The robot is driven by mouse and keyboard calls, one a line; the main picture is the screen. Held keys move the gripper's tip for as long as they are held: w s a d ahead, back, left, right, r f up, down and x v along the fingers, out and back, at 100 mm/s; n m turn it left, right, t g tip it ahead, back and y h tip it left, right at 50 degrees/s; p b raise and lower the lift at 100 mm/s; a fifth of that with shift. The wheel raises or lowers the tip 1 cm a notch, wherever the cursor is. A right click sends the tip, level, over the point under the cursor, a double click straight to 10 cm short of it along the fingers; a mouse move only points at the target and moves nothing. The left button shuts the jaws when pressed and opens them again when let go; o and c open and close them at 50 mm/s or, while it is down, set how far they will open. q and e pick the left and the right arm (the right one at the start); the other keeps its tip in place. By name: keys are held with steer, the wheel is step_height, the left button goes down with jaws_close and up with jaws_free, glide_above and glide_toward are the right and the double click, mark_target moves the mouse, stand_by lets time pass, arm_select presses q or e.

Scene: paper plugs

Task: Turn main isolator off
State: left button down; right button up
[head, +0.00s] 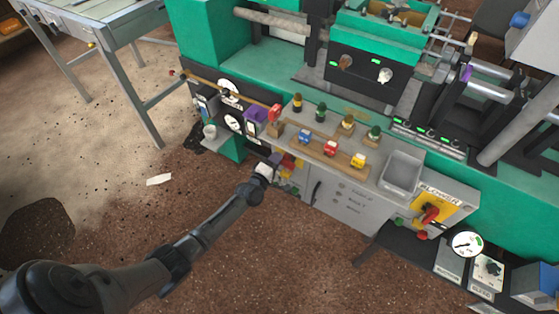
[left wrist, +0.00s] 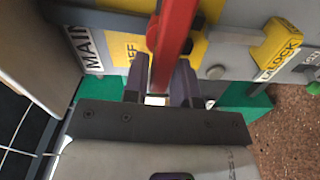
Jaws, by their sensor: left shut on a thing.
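The main isolator has a red handle (left wrist: 175,35) on a yellow plate (left wrist: 190,50) with black lettering, partly "OFF", beside a "MAIN" label (left wrist: 84,45). My left gripper (left wrist: 160,88) is shut on the red handle, one dark finger on each side of it. In the head view the left gripper (head: 274,163) is at the front of the grey cabinet, against the red and yellow isolator (head: 289,162), which it partly hides. The handle's pointing direction is hard to tell there. My right gripper is not in view.
A second red handle (head: 430,214) is on the yellow "BLOWER" plate (head: 456,203) at the right. Small coloured plugs (head: 331,147) stand on the cabinet top. Brown floor (head: 260,250) in front is open.

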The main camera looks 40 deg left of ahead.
arm_select(q)
steer(key=shift+f+n, duration=0.15)
steer(key=shift+n, duration=0.65)
steer(key=c, duration=1)
jaws_free()
steer(key=shift+c, duration=0.2)
steer(key=s+d+p, duration=0.2)
steer(key=s+p, duration=0.1)
steer(key=s, duration=1)
steer(key=shift+s+d+p, duration=0.15)
steer(key=shift+s+p, duration=0.15)
steer(key=shift+s, duration=0.05)
